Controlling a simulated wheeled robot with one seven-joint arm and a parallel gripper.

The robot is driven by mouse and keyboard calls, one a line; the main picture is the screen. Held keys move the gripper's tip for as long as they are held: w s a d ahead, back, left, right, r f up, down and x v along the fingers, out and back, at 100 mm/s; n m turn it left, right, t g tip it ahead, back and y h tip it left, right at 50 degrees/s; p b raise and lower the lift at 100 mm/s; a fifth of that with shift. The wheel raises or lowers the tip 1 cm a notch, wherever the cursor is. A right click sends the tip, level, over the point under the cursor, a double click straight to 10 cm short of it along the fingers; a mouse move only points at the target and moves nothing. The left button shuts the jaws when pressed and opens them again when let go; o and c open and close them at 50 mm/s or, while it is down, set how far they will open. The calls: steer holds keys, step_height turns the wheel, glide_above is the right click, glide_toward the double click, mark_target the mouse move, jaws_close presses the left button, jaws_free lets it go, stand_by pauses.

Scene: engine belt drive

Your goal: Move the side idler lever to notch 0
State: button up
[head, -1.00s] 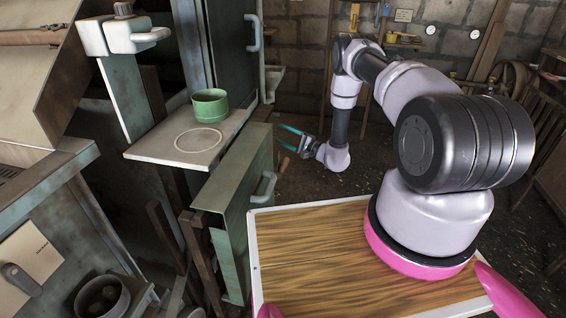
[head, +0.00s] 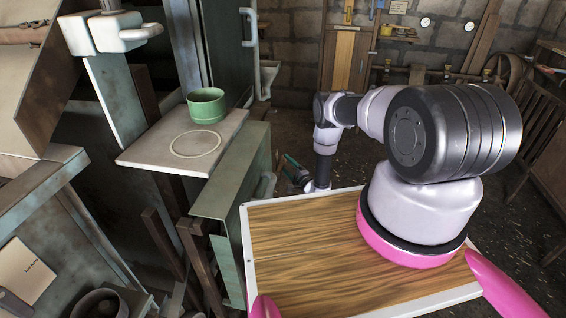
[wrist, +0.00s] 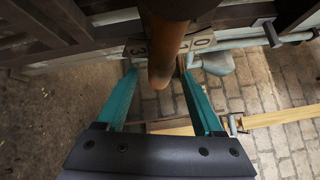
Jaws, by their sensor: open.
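My gripper (wrist: 159,85) is open, its two teal fingers spread in the wrist view. A brown, round-ended wooden handle (wrist: 166,45), which looks like the side idler lever, comes in from the top edge and shows between the fingers. I cannot tell whether the fingers touch it. Behind it lie small pale number plates: one with 0 (wrist: 203,42) to the right of the handle, and one that looks like 3 (wrist: 135,50) to its left. In the head view my gripper (head: 291,170) is small and low beside the green cabinet; the handle cannot be made out there.
A green cabinet door (head: 232,185) with a bar handle stands left of my arm. A green pot (head: 206,105) sits on a pale shelf (head: 140,152). In the wrist view, grey pipes (wrist: 285,35) lie at the upper right and a wooden beam (wrist: 285,117) lies below them.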

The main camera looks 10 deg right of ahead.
steer(key=shift+x, duration=1.4)
jaws_close()
steer(key=shift+f, duration=0.1)
